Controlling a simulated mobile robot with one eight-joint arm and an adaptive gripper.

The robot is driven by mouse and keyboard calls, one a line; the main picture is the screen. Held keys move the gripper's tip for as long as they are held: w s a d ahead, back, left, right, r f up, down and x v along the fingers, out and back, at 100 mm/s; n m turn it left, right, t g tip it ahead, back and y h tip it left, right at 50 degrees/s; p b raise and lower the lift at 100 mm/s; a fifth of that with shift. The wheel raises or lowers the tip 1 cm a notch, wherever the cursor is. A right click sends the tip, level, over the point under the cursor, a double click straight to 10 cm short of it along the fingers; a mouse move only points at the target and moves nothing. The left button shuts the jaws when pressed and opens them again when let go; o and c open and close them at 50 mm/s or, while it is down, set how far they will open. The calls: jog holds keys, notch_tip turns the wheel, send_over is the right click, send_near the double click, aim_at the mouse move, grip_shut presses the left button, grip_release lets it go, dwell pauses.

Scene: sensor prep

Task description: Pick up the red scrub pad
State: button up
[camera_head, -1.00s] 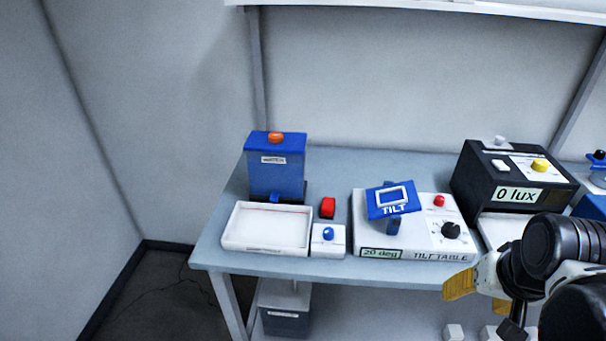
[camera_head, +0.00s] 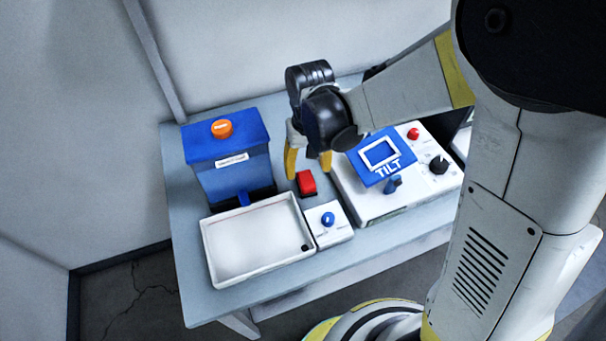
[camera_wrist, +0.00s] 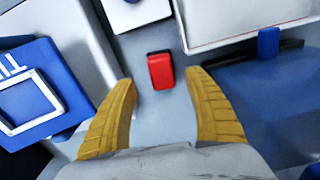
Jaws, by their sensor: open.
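The red scrub pad (camera_head: 306,182) is a small red block with a dark lower edge. It lies on the table between the white tray and the tilt table. In the wrist view the red pad (camera_wrist: 161,71) lies ahead of the fingertips, between their lines and a little nearer the left one. My gripper (camera_head: 308,168) is open and empty, with yellow fingers pointing down above and just behind the pad. In the wrist view its two fingers (camera_wrist: 160,84) are spread wide, and neither visibly touches the pad.
A white tray (camera_head: 207,245) stands left of the pad, before a blue dispenser (camera_head: 235,180). A small white box with a blue button (camera_head: 340,236) is in front of the pad. The tilt table (camera_head: 405,206) with its raised blue plate (camera_head: 366,162) is close on the right.

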aim_at(306, 179)
jog(key=f+b, duration=0.1)
jog(key=f, duration=0.1)
jog(key=f+b, duration=0.1)
jog(key=f, duration=0.3)
jog(key=shift+w+a+f+b, duration=0.15)
jog(key=shift+w+b, duration=0.1)
jog(key=shift+b, duration=0.15)
jog(key=c, duration=1.2)
